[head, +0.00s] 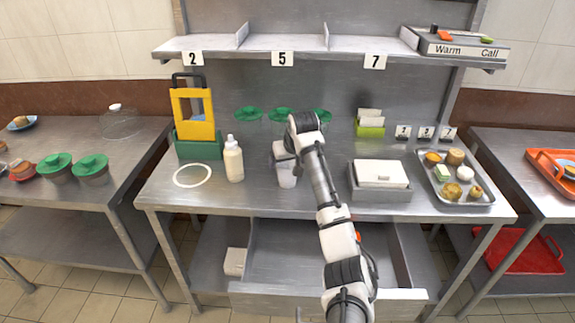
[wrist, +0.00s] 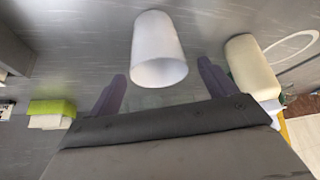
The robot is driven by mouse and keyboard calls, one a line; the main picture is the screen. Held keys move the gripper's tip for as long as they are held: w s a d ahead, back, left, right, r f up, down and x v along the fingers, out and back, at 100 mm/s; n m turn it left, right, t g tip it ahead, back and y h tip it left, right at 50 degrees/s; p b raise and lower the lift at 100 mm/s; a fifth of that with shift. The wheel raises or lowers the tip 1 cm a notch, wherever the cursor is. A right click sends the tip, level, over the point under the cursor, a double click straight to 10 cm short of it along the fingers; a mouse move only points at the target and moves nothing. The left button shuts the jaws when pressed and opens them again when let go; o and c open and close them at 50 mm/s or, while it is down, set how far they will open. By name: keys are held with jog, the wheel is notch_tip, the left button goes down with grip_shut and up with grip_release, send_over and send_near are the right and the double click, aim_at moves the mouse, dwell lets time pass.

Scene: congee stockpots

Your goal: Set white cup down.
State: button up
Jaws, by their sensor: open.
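The white cup (head: 287,179) stands on the steel worktop near the middle, just right of the squeeze bottle, partly hidden by my gripper and arm. In the wrist view the white cup (wrist: 159,45) appears in front of the gap between my two purple-grey fingers, its round end towards the camera. My gripper (wrist: 162,88) is open, with a visible gap between each finger and the cup. In the head view my gripper (head: 284,152) is at the cup; its fingers are hard to make out there.
A squeeze bottle (head: 233,160) stands close left of the cup, near a white ring (head: 192,175). Right are a grey box with a white top (head: 380,173) and a food tray (head: 479,202). Green lids (head: 280,115) and a green holder (head: 370,130) are behind. The front worktop strip is clear.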

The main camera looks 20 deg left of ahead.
jog(key=b+v, duration=0.1)
jog(key=v, duration=0.9)
jog(key=shift+b, duration=0.4)
